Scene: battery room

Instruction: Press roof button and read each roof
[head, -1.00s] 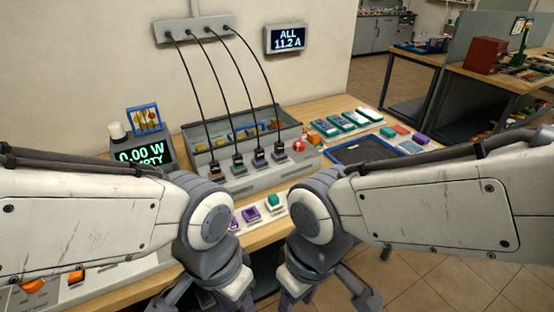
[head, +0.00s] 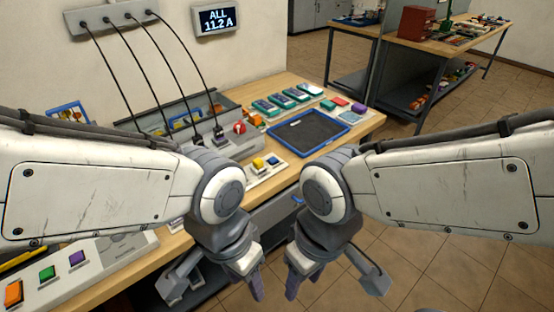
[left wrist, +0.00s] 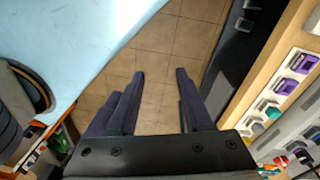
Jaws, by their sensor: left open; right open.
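The wall display (head: 214,19) reads "ALL 11.2 A". No button is legibly labelled as a roof button. A red round button (head: 239,127) sits on the grey cabled box. Orange (head: 13,293), green (head: 47,273) and purple (head: 77,257) buttons sit on a panel at lower left. My left gripper (head: 256,285) and right gripper (head: 292,284) hang in front of the bench over the floor, both open and empty. The left fingers (left wrist: 160,76) show apart in the wrist view.
A blue-rimmed tray (head: 345,122) lies on the bench, with several green-topped modules (head: 282,97) behind it. Black cables run from a wall strip (head: 112,16) to the box. A second table (head: 450,45) stands at back right. Tiled floor is open at right.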

